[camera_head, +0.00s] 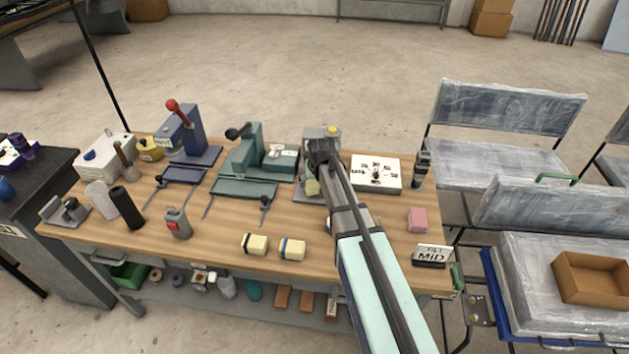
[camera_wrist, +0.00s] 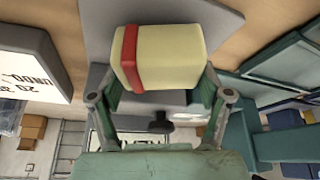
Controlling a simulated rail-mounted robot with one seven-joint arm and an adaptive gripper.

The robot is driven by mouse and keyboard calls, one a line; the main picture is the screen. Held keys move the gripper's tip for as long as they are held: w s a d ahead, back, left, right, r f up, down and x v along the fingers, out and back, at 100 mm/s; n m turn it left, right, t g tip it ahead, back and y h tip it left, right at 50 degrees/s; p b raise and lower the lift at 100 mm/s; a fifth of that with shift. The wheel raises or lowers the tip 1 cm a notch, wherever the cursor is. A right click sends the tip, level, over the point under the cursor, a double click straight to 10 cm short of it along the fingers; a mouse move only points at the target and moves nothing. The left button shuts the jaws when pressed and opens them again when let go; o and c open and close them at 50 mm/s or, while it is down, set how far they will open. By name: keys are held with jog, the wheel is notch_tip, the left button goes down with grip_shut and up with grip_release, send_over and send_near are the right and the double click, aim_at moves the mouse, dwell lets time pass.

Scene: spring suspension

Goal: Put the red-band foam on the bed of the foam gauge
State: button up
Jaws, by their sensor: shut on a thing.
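The red-band foam (camera_wrist: 172,57) is a pale yellow block with a red stripe near its left end in the wrist view. My gripper (camera_wrist: 161,82) is shut on it, with a finger at each side. In the head view my gripper (camera_head: 320,172) is at the grey foam gauge, and the foam (camera_head: 312,187) shows just below the fingers. The foam gauge (camera_head: 307,136) is a grey stand with a yellow top, partly hidden by my arm. Its grey bed (camera_wrist: 225,16) shows behind the foam in the wrist view. I cannot tell whether foam and bed touch.
Two yellow foams, black-band (camera_head: 255,244) and blue-band (camera_head: 292,249), lie near the front edge. A pink block (camera_head: 417,220) and a SET MID sign (camera_head: 432,256) are at right. A green press (camera_head: 245,160) stands left of the gauge, a white panel (camera_head: 390,173) right of it.

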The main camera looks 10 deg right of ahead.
jog(key=shift+f+b, duration=0.4)
jog(key=shift+f, duration=0.25)
jog(key=o, duration=1)
jog(key=shift+r, duration=0.1)
jog(key=v, duration=1.2)
